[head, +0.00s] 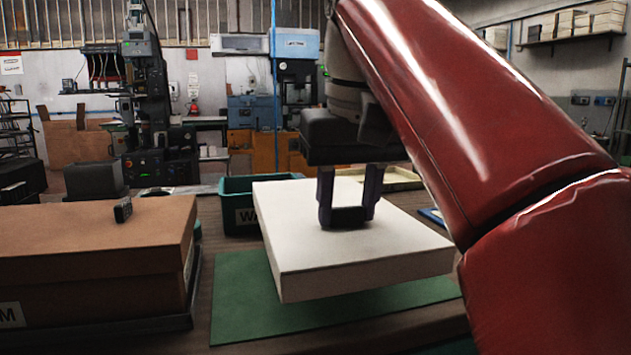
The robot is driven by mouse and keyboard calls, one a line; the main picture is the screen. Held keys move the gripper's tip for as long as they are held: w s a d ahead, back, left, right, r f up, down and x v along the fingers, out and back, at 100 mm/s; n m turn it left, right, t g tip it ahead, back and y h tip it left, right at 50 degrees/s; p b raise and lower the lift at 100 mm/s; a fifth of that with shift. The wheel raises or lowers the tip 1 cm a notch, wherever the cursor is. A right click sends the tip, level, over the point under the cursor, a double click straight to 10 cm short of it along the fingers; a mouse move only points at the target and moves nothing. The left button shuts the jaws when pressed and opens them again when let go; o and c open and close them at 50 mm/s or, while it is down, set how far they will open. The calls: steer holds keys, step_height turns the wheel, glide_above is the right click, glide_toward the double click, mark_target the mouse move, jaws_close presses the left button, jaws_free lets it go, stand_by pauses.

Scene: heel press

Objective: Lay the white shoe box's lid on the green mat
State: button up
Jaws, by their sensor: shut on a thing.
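My gripper (346,215) is shut on the dark handle on top of the white shoe box's lid (300,235). The lid is a wide, flat white slab, roughly level, with its top and two sides showing. It appears to hang above the green mat (240,300), covering much of it from this view. The mat shows at the left and along the front of the lid. The lid's underside and the size of the gap are hidden. The white box itself cannot be made out.
A brown box (90,285) with a small dark handle (123,209) on its lid stands at the left in a dark tray. A teal crate (240,190) stands behind the lid. A shallow cream tray (395,178) lies behind it. A small blue item (432,216) lies to the right.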

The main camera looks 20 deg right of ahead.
mark_target(350, 228)
steer(key=x, duration=0.2)
steer(key=s+x, duration=0.1)
steer(key=x, duration=0.2)
steer(key=shift+d+f+b, duration=0.1)
steer(key=shift+f+b, duration=0.2)
steer(key=shift+b, duration=0.1)
steer(key=shift+f, duration=0.5)
steer(key=shift+f+b, duration=0.55)
steer(key=shift+b, duration=0.1)
steer(key=o, duration=1.2)
steer(key=p+v, duration=0.2)
steer(key=v, duration=0.5)
steer(key=shift+s+r, duration=0.15)
steer(key=shift+r, duration=0.2)
steer(key=shift+s, duration=0.1)
